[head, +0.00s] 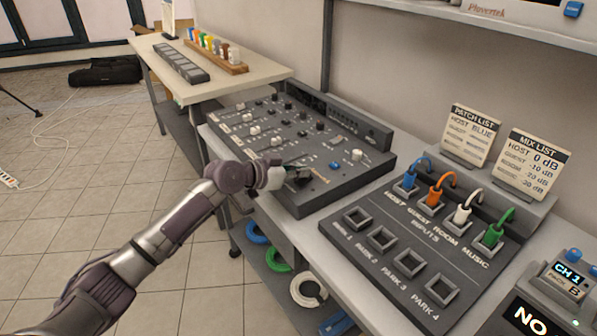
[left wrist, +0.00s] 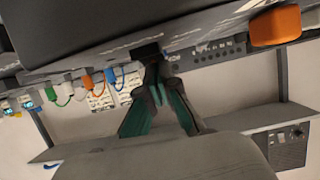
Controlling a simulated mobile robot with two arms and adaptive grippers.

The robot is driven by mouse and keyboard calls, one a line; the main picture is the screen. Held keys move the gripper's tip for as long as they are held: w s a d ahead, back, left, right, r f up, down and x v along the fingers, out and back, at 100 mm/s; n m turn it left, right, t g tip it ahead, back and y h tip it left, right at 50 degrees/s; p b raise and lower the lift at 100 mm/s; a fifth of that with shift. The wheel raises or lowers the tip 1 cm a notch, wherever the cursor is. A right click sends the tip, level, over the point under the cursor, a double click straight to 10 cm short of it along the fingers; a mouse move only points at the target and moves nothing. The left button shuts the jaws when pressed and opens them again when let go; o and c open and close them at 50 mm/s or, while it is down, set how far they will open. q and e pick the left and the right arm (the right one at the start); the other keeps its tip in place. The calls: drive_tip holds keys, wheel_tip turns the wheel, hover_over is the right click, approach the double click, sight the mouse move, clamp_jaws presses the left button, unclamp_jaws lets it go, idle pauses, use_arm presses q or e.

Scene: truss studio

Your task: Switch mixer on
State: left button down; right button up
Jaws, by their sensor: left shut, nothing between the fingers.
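The mixer (head: 345,185) is a dark grey console with white fader caps, black knobs and a blue button (head: 336,166), standing on the bench. My left gripper (head: 303,176) reaches over its front part from the left. The fingers are shut and empty. In the left wrist view the gripper (left wrist: 152,62) has its tips close to a grey panel, by a small black patch. I cannot tell whether they touch it. The gripper hides part of the mixer's front, and I cannot make out a power switch or its state.
Right of the mixer is a patch panel (head: 360,270) with blue, orange, white and green plugs and several empty park sockets. Behind it stand a patch list card (head: 468,135) and a mix list card (head: 531,163). Cable coils (head: 308,290) lie below. Floor at left is open.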

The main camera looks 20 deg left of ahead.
use_arm(q)
drive_tip(key=shift+r, duration=0.1)
drive_tip(key=shift+w+r+p, duration=0.1)
drive_tip(key=shift+p, duration=0.45)
drive_tip(key=shift+d+f, duration=0.15)
drive_tip(key=shift+f, duration=0.2)
drive_tip(key=shift+s+a+f, duration=0.25)
drive_tip(key=shift+s+a, duration=0.25)
drive_tip(key=shift+s, duration=0.15)
drive_tip(key=shift+r+g, duration=0.1)
drive_tip(key=shift+g, duration=0.2)
